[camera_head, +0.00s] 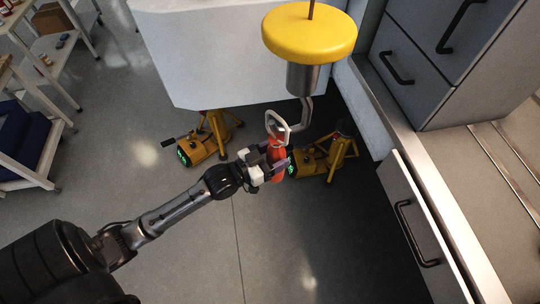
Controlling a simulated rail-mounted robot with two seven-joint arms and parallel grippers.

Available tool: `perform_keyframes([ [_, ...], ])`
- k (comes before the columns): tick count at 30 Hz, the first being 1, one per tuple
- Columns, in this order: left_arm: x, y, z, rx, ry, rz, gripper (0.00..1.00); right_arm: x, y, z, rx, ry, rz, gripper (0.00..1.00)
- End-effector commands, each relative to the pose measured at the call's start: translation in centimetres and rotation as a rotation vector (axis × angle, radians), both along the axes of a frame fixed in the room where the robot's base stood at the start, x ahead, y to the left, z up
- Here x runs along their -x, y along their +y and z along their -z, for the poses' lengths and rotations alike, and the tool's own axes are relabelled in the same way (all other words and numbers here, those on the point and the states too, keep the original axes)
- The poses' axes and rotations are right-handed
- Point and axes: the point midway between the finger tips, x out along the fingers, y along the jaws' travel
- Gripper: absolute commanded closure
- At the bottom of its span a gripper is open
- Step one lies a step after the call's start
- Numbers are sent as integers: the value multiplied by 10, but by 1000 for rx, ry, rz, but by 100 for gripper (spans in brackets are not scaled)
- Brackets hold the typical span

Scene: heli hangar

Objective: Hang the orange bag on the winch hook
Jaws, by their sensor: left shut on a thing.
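The winch hook (305,112) is a grey metal hook under a yellow disc (310,34) with a metal cylinder, hanging from a cable at the top centre. My left gripper (272,164) is shut on the orange bag (276,149), just below and left of the hook. The fingers hide much of the bag. A pale loop (278,124) rises from the bag beside the hook's lower end. In this view they overlap, and I cannot tell whether the hook passes through the loop. My right gripper is not in view.
Two yellow jacks (205,147) stand on the floor behind the gripper. A white panel (230,65) is behind the hook. Grey drawers (410,50) and a counter are on the right; one drawer (410,225) sticks out. Shelves (25,160) stand left. Floor at lower centre is clear.

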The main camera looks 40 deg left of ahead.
Motion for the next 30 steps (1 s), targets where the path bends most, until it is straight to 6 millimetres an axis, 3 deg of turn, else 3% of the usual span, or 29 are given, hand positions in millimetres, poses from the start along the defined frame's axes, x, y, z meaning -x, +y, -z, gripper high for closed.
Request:
perform_keyframes([
  [10,-15,-10,0,1,-8,1,100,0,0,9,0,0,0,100],
  [30,-24,-17,29,2,-7,0,100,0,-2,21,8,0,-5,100],
])
